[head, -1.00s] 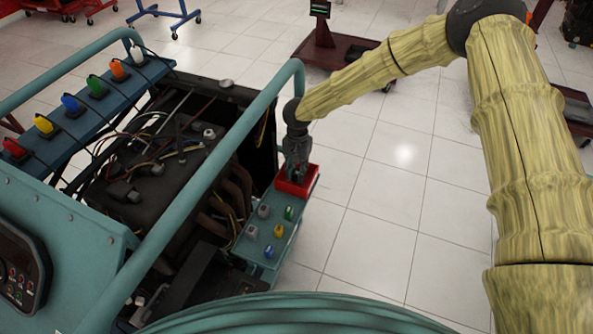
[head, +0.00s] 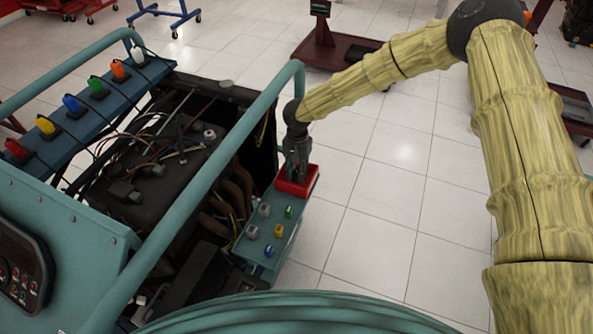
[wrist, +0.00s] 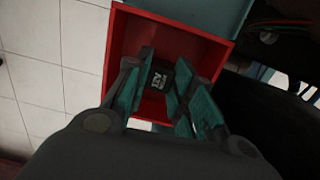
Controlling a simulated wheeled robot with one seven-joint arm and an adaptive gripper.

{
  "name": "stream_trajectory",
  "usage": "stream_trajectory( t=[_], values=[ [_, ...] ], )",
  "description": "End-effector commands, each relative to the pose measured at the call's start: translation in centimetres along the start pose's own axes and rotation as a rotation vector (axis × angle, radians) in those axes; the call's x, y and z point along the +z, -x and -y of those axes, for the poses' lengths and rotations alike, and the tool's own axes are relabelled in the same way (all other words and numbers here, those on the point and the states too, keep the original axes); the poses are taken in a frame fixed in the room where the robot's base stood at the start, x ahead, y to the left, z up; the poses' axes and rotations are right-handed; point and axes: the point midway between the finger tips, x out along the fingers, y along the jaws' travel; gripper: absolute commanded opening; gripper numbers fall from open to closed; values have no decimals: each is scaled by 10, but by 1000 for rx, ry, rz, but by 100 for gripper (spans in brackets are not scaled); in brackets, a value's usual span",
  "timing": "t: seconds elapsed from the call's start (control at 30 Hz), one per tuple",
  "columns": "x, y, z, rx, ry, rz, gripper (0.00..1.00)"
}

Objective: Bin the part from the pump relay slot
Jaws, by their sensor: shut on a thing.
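The red bin (head: 314,178) is an open box at the far end of a teal shelf (head: 262,268) on the engine trainer's right side. In the wrist view the bin (wrist: 190,28) lies under my fingers. My gripper (head: 297,176) points down at the bin's opening, with its fingertips at or just inside it. It is shut on a small dark part (wrist: 161,77) with pale lettering, seen between the fingers in the wrist view. The part is hidden in the head view. I cannot tell which place is the pump relay slot.
Several grey, green, yellow and blue parts stand on the shelf, such as the yellow one (head: 279,230). A teal tube rail (head: 215,175) runs beside the arm. Coloured plugs line a blue bar (head: 100,103) at left. Open tiled floor (head: 380,205) lies to the right.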

Motion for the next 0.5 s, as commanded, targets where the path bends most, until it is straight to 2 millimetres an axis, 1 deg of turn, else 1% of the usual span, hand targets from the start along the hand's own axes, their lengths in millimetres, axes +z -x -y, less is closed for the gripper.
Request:
stream_trajectory(
  t=[0.5],
  values=[
    [0, -5, 0, 0, -1, 1, 2]
  ],
)
